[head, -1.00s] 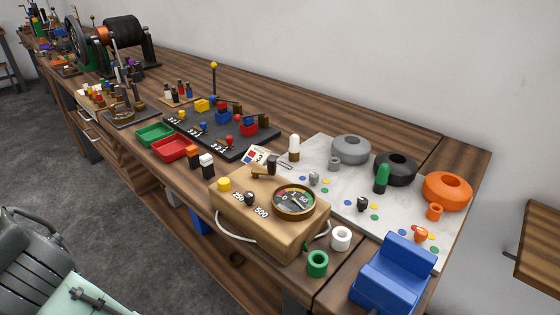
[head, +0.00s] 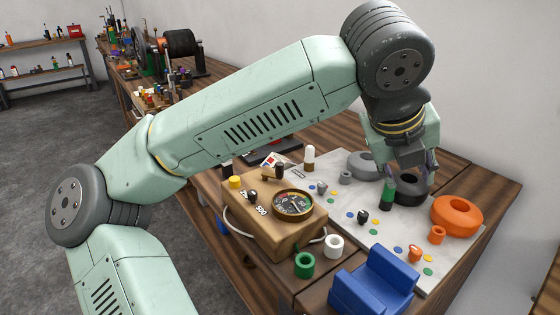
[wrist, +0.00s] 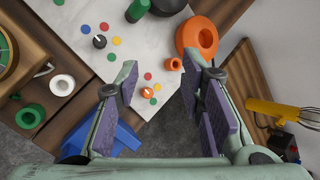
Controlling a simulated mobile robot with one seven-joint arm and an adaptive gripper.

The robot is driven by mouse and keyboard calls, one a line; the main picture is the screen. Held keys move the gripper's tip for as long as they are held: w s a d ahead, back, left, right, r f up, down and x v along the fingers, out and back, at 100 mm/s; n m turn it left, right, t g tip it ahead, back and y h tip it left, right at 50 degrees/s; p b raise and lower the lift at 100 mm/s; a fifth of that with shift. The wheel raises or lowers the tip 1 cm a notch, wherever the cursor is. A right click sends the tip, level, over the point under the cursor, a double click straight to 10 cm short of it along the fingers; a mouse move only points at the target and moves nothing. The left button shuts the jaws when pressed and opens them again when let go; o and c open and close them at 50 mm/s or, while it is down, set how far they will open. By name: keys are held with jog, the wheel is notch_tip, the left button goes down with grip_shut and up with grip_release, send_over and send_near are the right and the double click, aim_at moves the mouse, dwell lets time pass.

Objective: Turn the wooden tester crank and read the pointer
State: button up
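The wooden tester box (head: 266,238) stands near the front edge of the bench in the head view. Its round dial (head: 293,204) faces up; the pointer is too small to read surely. A yellow knob (head: 235,181) and a small dark knob (head: 252,196) are also on top. My gripper (head: 405,172) hangs over the white board, right of the tester and apart from it. In the wrist view my gripper (wrist: 163,84) is open and empty, with purple pads; the dial (wrist: 6,52) is cut off at the left.
The white board (head: 385,264) holds an orange ring (head: 457,216), a black ring (head: 410,188) and small coloured dots. A blue cradle (head: 375,285), a white ring (head: 334,246) and a green ring (head: 304,264) stand by the tester.

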jog(key=w+a+f+n+t+y, duration=0.2)
jog(key=w+a+n+y, duration=0.4)
jog(key=a, duration=0.3)
jog(key=n+y, duration=0.3)
jog(key=y, duration=0.2)
send_near(280, 164)
jog(key=x, duration=0.9)
jog(key=shift+w+a+f+p, duration=0.1)
jog(key=shift+w+f+p, duration=0.05)
jog(key=shift+p, duration=0.2)
jog(key=shift+w+a+f, duration=0.2)
jog(key=shift+w+f, duration=0.05)
jog(key=shift+f, duration=0.05)
grip_shut()
